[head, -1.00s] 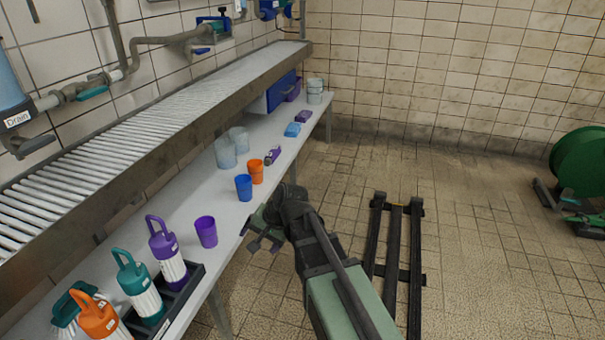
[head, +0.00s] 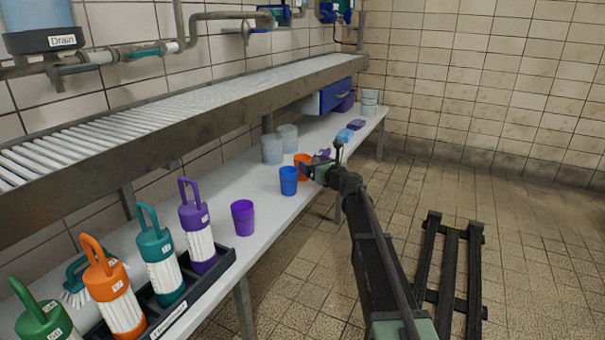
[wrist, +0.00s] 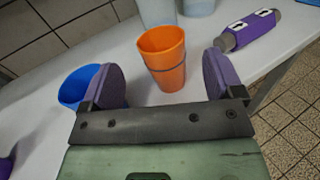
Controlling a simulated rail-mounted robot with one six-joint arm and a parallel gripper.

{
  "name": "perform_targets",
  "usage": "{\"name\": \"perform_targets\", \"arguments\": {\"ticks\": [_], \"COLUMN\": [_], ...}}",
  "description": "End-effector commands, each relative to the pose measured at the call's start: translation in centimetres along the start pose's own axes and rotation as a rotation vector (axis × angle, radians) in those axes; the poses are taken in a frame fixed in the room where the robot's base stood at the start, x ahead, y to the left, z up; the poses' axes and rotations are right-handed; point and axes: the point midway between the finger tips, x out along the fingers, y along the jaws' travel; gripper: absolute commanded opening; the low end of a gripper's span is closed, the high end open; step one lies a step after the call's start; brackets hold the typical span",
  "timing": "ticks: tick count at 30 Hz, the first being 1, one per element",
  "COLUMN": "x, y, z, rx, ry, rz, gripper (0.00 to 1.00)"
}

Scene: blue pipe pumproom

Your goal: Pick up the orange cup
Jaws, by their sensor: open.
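The orange cup (wrist: 163,62) stands upright on the white table, just ahead of my gripper in the wrist view. In the head view the orange cup (head: 301,160) is partly hidden by my gripper (head: 318,168). My gripper, seen with two purple pads in the wrist view (wrist: 161,85), is open and empty. The cup shows beyond and between the pads; I cannot tell whether its near side is between them. The blue cup (head: 288,181) stands close to the left and is partly behind the left pad in the wrist view (wrist: 80,85).
A purple cup (head: 243,217) and a tray (head: 205,285) of several handled bottles stand nearer on the table. Clear cups (head: 272,149) stand behind the orange cup. A purple labelled cylinder (wrist: 257,28) lies to its right. A metal shelf (head: 200,105) overhangs the table's back.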

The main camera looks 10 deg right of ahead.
Motion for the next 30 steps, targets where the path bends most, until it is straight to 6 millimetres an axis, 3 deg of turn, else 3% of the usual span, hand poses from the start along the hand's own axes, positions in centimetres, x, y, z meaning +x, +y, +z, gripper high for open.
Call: {"name": "perform_targets", "arguments": {"ticks": [3, 10, 16, 23, 30], "x": [2.3, 3.5, 7.2, 7.7, 7.7], "y": [-0.1, 0.0, -0.1, 0.1, 0.1], "z": [0.0, -0.3, -0.7, -0.7, -0.7], "rx": [-0.001, -0.002, -0.003, -0.003, -0.003], "ry": [0.000, 0.001, 0.001, 0.001, 0.001], "rz": [0.000, 0.002, 0.001, 0.001, 0.001], "gripper": [0.86, 0.86, 0.86, 0.86, 0.53]}}
